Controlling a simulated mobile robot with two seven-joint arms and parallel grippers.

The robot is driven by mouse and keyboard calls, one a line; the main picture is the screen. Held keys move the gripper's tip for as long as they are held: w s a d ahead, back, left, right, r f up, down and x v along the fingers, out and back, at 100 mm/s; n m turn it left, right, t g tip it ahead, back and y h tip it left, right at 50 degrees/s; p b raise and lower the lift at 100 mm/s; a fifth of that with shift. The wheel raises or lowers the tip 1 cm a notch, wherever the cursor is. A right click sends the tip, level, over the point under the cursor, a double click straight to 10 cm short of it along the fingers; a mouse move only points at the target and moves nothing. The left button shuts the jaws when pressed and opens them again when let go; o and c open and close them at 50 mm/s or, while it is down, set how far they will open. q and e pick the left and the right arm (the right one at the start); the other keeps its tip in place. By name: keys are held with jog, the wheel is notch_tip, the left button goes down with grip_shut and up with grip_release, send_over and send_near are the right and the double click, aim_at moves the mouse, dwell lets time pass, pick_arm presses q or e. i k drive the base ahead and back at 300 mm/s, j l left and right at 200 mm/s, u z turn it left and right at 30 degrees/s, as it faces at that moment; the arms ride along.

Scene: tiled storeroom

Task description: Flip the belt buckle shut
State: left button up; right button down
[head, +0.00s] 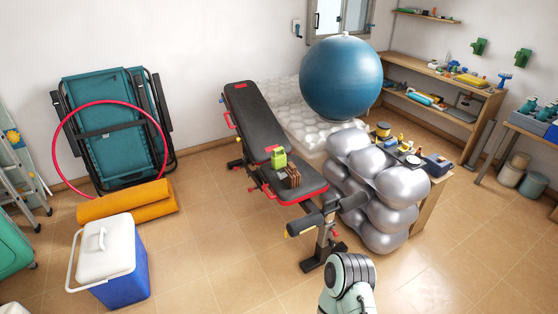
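I cannot clearly make out a belt buckle. A small brown, ridged item (292,178) sits on the seat of the black and red weight bench (262,123); it might be a rolled belt, but it is too small to tell. A green item (279,158) stands next to it on the bench. Neither of my grippers is in view. Only a rounded pale green and grey link of one of my arms shows at the bottom, in front of the bench.
Silver balloon-like bags (390,200) crowd the bench's right side. A blue ball (341,77) rests behind them. A blue cooler (122,278), an orange roll (127,202) and a folded teal lounger (105,140) stand at left. The tiled floor left of the bench is clear.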

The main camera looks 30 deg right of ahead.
aim_at(284, 176)
jog(key=i+l, duration=0.25)
jog(key=i, duration=0.2)
jog(key=i+l, duration=0.2)
jog(key=i, duration=0.25)
jog(key=i+l, duration=0.25)
jog(key=i, duration=0.2)
jog(key=i+l+z, duration=0.1)
jog(key=i+l, duration=0.15)
jog(key=i, duration=0.2)
jog(key=i+l, duration=0.2)
jog(key=i, duration=0.25)
jog(key=i+l, duration=0.2)
jog(key=i, duration=0.25)
